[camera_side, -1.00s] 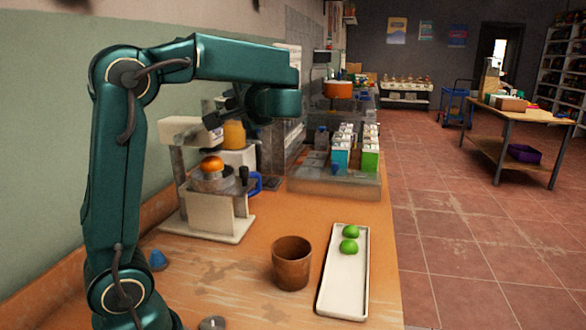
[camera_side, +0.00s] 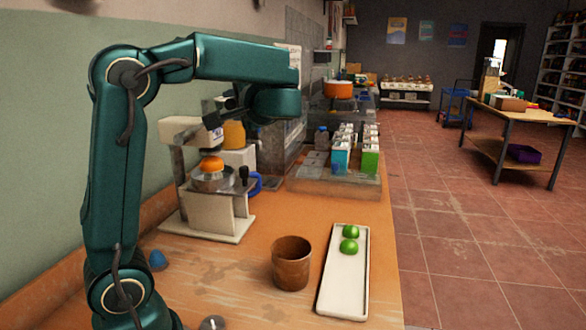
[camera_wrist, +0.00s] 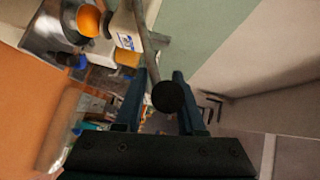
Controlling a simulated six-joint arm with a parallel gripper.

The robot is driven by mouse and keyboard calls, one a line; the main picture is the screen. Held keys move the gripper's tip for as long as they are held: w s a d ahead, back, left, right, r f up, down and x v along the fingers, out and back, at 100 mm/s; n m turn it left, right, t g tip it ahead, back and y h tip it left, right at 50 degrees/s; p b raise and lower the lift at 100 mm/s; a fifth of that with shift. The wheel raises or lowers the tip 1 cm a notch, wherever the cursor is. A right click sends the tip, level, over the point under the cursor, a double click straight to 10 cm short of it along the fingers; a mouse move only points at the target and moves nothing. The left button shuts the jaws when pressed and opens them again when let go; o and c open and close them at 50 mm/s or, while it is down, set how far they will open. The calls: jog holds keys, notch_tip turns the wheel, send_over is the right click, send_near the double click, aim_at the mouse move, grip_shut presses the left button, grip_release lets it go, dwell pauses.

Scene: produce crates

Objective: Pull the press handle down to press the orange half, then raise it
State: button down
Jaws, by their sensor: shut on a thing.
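The juice press (camera_side: 205,222) stands on the counter at left, with a pale base and a grey top arm. The orange half (camera_side: 211,164) sits on its cone, below the press head, and also shows in the wrist view (camera_wrist: 89,20). In the wrist view, the press handle (camera_wrist: 146,45) is a rod ending in a dark round knob (camera_wrist: 168,97). My gripper (camera_wrist: 160,88) has its fingers either side of this knob end and is shut on the handle. In the side view my gripper (camera_side: 226,112) is above the press, where its fingers and the handle are hard to make out.
A crate of cartons (camera_side: 335,185) is behind at right. A blue cone-shaped thing (camera_side: 157,260) lies near my base.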

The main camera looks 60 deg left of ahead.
jog(key=shift+s+r, duration=0.1)
jog(key=shift+r, duration=0.25)
jog(key=shift+d+f+y, duration=0.1)
jog(key=shift+f+y, duration=0.15)
jog(key=shift+y, duration=0.05)
jog(key=shift+f, duration=0.1)
notch_tip(320, 180, down, 11)
jog(key=w+d+m+y, duration=0.1)
jog(key=m+y, duration=0.1)
jog(key=shift+w+d+m, duration=0.2)
jog(key=shift+w+m, duration=0.05)
jog(key=shift+m, duration=0.15)
dwell(0.3)
